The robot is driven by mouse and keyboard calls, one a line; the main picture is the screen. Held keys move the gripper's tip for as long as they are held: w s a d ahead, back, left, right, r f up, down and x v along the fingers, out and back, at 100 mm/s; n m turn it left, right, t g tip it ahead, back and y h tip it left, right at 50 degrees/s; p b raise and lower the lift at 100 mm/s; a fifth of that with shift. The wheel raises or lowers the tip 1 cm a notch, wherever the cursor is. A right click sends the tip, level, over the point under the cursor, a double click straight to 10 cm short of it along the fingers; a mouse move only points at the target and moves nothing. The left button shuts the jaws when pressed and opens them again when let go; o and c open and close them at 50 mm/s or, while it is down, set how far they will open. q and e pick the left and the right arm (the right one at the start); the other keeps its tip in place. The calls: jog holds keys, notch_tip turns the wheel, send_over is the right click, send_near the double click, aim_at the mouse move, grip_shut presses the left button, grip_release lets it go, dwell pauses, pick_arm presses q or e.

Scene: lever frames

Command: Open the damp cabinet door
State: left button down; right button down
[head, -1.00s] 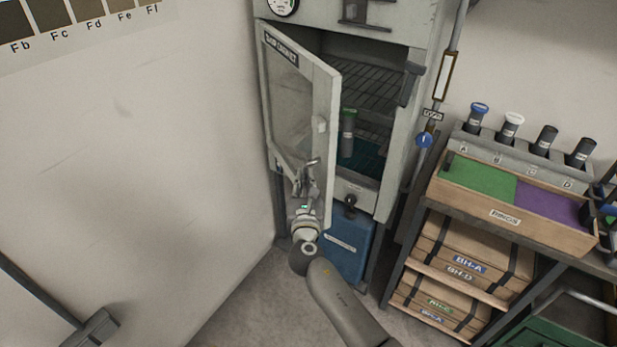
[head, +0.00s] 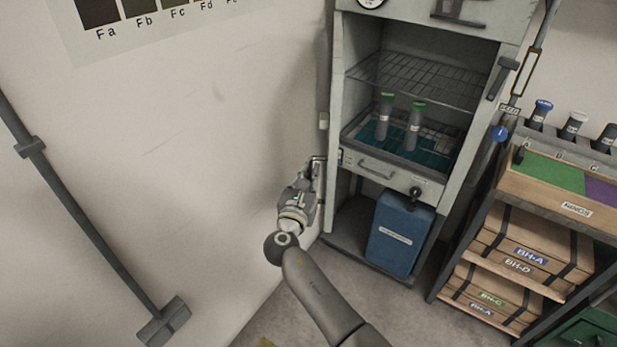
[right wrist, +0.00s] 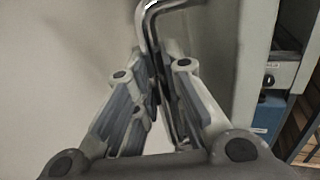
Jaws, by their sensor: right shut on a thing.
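The damp cabinet (head: 338,85) stands open in the head view, its inside in full sight. Its door (head: 323,150) is swung far out to the left and shows nearly edge-on against the pale wall. My right gripper (head: 311,182) is at the door's free side, shut on the metal door handle (head: 319,159). In the right wrist view the bent, shiny handle (right wrist: 150,18) runs down between the fingers (right wrist: 153,95). The fingers hide its lower part. My left gripper is not in view.
Two green-capped bottles (head: 385,118) stand inside below a wire shelf (head: 415,82). A blue bin (head: 398,235) sits under the cabinet. A rack with boxes (head: 520,235) stands to the right. The wall is close on the door's left.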

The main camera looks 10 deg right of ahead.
jog(key=shift+d+r, duration=0.25)
jog(key=shift+d, duration=0.05)
jog(key=c, duration=1.9)
grip_release()
jog(key=shift+w, duration=0.1)
jog(key=shift+c, duration=0.2)
jog(key=o, duration=0.5)
jog(key=shift+w+f, duration=0.15)
jog(key=shift+f, duration=0.05)
jog(key=shift+c, duration=0.2)
jog(key=v, duration=0.7)
jog(key=shift+s+a, duration=0.2)
jog(key=shift+s, duration=0.1)
jog(key=shift+c, duration=0.2)
